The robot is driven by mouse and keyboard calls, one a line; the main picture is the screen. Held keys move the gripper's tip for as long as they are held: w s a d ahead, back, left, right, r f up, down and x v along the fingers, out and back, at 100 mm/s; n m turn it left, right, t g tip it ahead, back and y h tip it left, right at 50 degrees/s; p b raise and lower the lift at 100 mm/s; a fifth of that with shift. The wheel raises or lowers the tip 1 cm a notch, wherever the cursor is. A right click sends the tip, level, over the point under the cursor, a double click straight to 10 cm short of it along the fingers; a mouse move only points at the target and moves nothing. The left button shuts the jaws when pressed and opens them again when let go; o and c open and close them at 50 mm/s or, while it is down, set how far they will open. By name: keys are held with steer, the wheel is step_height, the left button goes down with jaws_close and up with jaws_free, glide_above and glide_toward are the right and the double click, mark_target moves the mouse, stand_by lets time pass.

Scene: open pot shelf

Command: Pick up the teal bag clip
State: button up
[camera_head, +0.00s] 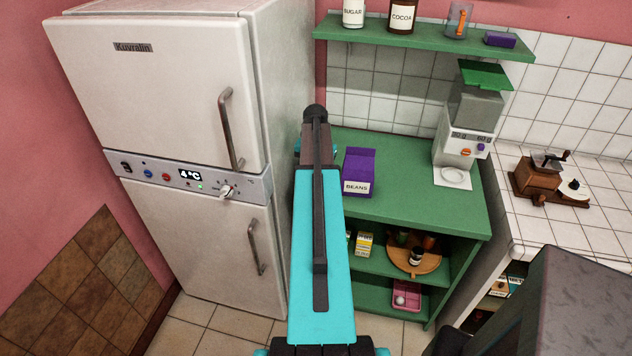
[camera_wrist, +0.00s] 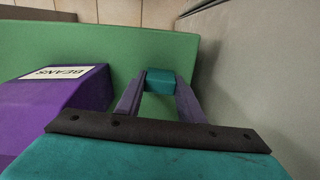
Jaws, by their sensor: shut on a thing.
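The teal bag clip (camera_wrist: 161,76) shows in the wrist view as a small teal block between the tips of my gripper (camera_wrist: 160,88). My gripper is shut on it, one finger on each side. The clip is over the green counter top; I cannot tell whether it touches the counter.
A purple beans bag (camera_head: 359,172) stands on the green counter (camera_head: 430,205), close left of my gripper in the wrist view (camera_wrist: 65,95). The fridge (camera_head: 160,90) stands left of the counter. A dispenser (camera_head: 466,130) stands at the back right. A green shelf (camera_head: 430,42) hangs above.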

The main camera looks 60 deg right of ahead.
steer(key=shift+r, duration=0.15)
steer(key=shift+r+b, duration=0.8)
steer(key=shift+r, duration=0.5)
steer(key=shift+s+r, duration=0.1)
steer(key=shift+r, duration=0.15)
steer(key=s+a+r+b, duration=0.1)
steer(key=s+a+b, duration=0.3)
steer(key=s, duration=1)
steer(key=a, duration=0.2)
steer(key=shift+s+a+r, duration=0.15)
steer(key=shift+a+r, duration=0.15)
steer(key=shift+a, duration=0.05)
